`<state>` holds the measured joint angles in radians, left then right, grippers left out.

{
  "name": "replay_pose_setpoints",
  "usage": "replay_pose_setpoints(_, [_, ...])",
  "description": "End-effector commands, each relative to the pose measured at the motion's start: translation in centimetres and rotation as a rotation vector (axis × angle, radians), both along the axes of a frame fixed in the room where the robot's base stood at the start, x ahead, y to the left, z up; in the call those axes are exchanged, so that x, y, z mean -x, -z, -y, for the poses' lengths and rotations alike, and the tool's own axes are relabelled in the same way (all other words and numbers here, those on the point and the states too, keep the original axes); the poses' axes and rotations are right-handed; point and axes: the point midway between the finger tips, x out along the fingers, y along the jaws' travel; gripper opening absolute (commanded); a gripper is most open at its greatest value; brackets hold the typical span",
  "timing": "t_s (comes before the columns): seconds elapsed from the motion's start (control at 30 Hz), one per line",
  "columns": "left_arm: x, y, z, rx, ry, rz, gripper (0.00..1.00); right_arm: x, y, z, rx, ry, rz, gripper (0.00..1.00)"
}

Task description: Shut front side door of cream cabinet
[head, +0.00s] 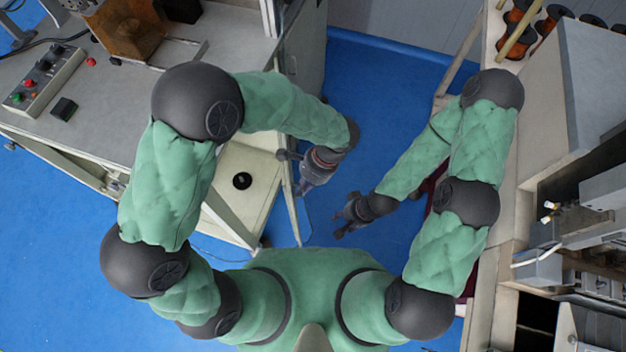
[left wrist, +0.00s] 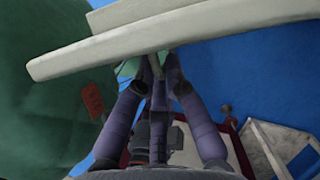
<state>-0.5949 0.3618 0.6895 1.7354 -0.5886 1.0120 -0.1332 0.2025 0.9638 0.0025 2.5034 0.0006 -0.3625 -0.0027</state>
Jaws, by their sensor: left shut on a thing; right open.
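The cream cabinet (head: 225,160) stands at the left in the head view, under a grey top. Its front side door (head: 292,205) shows nearly edge-on as a narrow upright panel, standing open beside the cabinet's lower part. My left gripper (head: 292,172) is at the door's upper part and shut on it. In the left wrist view the fingers (left wrist: 155,75) meet at the pale door edge (left wrist: 170,40), which crosses the top of the picture. The exact contact is partly hidden. My right gripper (head: 338,226) is open and empty over the blue floor, right of the door.
A control box (head: 45,78) with buttons sits on the grey top (head: 110,110). A bench (head: 515,200) with machinery stands at the right, with copper spools (head: 535,35) at its far end. Blue floor (head: 375,95) lies clear between cabinet and bench.

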Motion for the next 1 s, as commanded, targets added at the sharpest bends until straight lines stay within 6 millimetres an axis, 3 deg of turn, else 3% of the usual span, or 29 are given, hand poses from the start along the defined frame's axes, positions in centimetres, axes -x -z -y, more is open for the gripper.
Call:
replay_pose_setpoints(0.3, [0.5,-0.3,-8.9,0.008,0.224,0.011,0.0,0.0,-1.0,0.0,0.0,0.001,0.001,0.45])
replay_pose_setpoints(0.5, [0.3,-0.2,-13.4,0.006,0.333,0.012,0.0,0.0,-0.9,0.0,0.0,0.0,0.0,0.45])
replay_pose_setpoints(0.73, [-0.4,-0.3,-16.7,0.004,0.42,0.015,0.0,0.0,-0.8,0.0,0.0,0.0,0.0,0.45])
replay_pose_setpoints(1.0, [-0.8,-0.3,-18.2,0.003,0.463,0.018,0.0,0.0,-0.7,0.0,0.0,0.0,0.0,0.45])
